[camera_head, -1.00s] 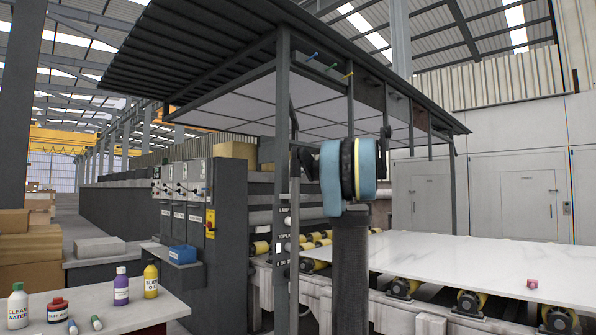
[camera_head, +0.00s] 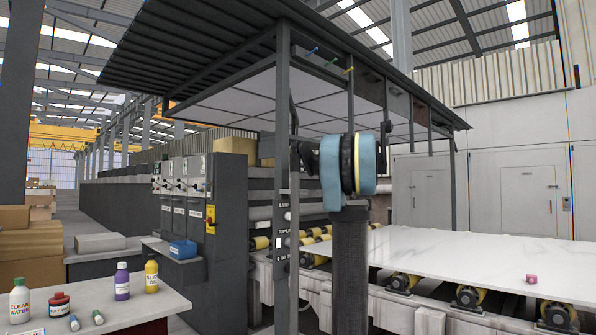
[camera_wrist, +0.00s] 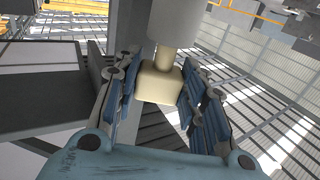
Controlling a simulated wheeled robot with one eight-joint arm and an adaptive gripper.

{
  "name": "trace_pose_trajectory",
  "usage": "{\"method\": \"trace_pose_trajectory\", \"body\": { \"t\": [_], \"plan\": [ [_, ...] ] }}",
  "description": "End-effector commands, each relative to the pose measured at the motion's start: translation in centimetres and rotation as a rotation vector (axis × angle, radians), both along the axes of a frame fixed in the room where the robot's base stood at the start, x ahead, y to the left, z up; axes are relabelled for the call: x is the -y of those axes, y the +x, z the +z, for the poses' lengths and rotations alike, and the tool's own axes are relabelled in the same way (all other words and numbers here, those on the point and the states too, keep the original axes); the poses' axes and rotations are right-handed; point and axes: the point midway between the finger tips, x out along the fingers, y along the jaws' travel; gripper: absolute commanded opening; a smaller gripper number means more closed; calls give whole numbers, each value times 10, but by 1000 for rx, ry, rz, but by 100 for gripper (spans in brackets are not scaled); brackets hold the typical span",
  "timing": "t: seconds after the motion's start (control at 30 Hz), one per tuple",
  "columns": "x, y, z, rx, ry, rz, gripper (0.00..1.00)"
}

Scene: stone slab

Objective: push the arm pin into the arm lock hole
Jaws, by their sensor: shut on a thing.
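In the wrist view, my gripper (camera_wrist: 160,95) has blue-padded fingers on either side of a cream block-like knob (camera_wrist: 160,84) and is shut on it. The knob joins a thick pale grey cylinder (camera_wrist: 177,22) by a short cream neck. This looks like the arm pin, but I cannot be sure. The arm lock hole cannot be made out in either view. In the head view, my gripper is hidden behind my blue and black arm joint.
A grey post with a labelled switch panel (camera_head: 281,235) stands just left of my arm. A white slab (camera_head: 450,253) lies on yellow rollers at right. A table with bottles (camera_head: 122,282) is at front left. A dark canopy (camera_head: 230,60) hangs overhead.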

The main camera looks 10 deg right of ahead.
Motion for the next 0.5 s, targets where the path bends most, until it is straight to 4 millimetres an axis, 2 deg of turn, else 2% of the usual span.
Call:
{"method": "trace_pose_trajectory", "body": {
  "t": [0.5],
  "plan": [
    [0, 0, -11, 0, 0, 0, 8]
  ]
}}
